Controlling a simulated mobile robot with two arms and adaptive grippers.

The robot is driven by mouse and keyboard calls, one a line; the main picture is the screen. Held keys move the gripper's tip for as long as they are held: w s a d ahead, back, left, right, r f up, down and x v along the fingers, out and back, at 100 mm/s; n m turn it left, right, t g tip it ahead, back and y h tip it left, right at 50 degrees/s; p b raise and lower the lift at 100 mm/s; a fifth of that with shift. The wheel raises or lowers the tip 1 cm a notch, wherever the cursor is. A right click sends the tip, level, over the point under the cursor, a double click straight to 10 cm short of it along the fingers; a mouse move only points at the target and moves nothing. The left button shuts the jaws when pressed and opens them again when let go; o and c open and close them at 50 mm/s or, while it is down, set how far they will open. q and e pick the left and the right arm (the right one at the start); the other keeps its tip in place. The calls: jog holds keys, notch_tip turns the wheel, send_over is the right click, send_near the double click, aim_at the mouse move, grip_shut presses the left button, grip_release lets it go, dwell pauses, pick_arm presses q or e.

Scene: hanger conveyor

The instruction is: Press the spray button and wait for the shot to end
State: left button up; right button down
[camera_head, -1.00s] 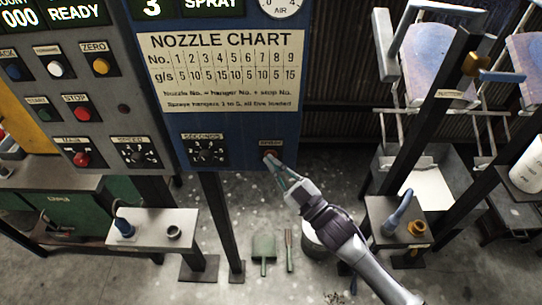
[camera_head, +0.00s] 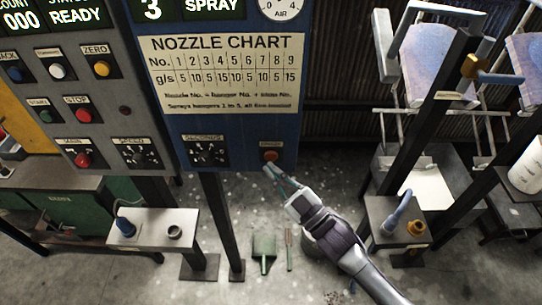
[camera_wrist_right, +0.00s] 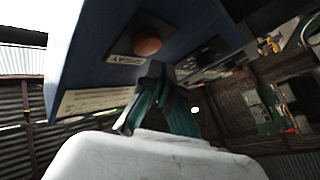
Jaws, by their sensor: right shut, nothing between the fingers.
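The spray button (camera_head: 270,155) is a round orange-red button at the lower right of the blue panel (camera_head: 232,130). It also shows in the right wrist view (camera_wrist_right: 147,46), above the fingertips, with its label beside it. My right gripper (camera_head: 268,169) is shut and empty. Its fingertips are just below the button in the head view, and a gap shows between them and the button in the wrist view (camera_wrist_right: 156,72). The display above the nozzle chart (camera_head: 220,75) reads 3 and SPRAY. My left gripper is not in view.
The seconds dial (camera_head: 207,151) is left of the button. A grey panel (camera_head: 110,115) with start, stop, main and speed controls adjoins it. A small stand (camera_head: 400,213) with a blue nozzle is at right. Hanging seat-like pieces (camera_head: 440,60) are at upper right.

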jog(key=s+p, duration=0.1)
jog(key=s, duration=0.3)
jog(key=shift+s, duration=0.35)
dwell(0.6)
jog(key=w+d+f+m+g+h+b, duration=0.1)
jog(key=d+f+m+h, duration=0.2)
jog(key=f, duration=0.8)
jog(key=d+f+m+g+h, duration=0.15)
jog(key=d+f+h, duration=0.25)
jog(key=f, duration=0.7)
jog(key=s+d+f+m+g+h+b, duration=0.1)
jog(key=s+d+f+h, duration=0.2)
jog(key=f, duration=0.5)
jog(key=s+d+f+m+g+h+b, duration=0.15)
jog(key=s+d+f, duration=0.25)
jog(key=f, duration=0.4)
jog(key=s+d+f+m+g+h, duration=0.1)
jog(key=s+d+f+g, duration=0.2)
jog(key=s+f, duration=0.3)
jog(key=s+d+f+m+g+h, duration=0.1)
jog(key=s+f, duration=0.6)
jog(key=s, duration=0.8)
jog(key=s+d+f+m+g+h+b, duration=0.1)
jog(key=s+d+f+g, duration=0.4)
jog(key=s, duration=0.5)
notch_tip(320, 180, down, 2)
jog(key=shift+s+f+m+g, duration=0.1)
jog(key=shift+s+m+g, duration=0.2)
jog(key=shift+m, duration=0.6)
